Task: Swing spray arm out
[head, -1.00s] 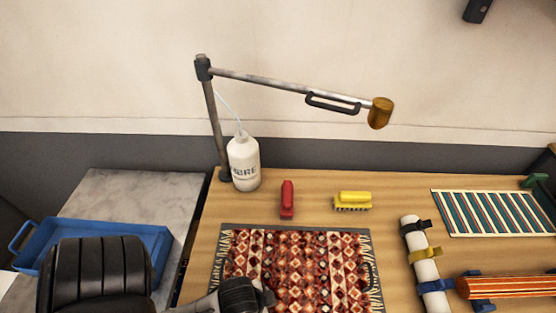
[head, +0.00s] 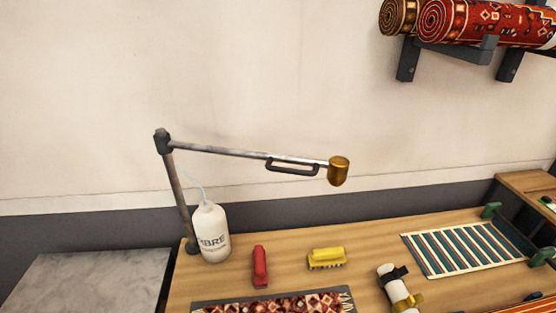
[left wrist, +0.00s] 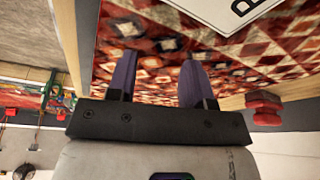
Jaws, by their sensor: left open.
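The spray arm (head: 230,152) is a grey metal boom hinged on a tilted post (head: 178,195) at the back left of the wooden table. It reaches to the right in the head view and ends in a brass nozzle head (head: 339,171). A dark handle (head: 292,168) hangs under its outer part. My left gripper (left wrist: 157,80) is open and empty in the left wrist view, with the patterned rug (left wrist: 150,55) beyond its two purple-grey fingers. Neither gripper shows in the head view now.
A white bottle (head: 211,232) stands by the post. A red brush (head: 260,267) and a yellow brush (head: 326,257) lie on the wooden table (head: 370,235). A striped mat (head: 468,247) lies at right. Rolled rugs (head: 470,22) rest on wall brackets above.

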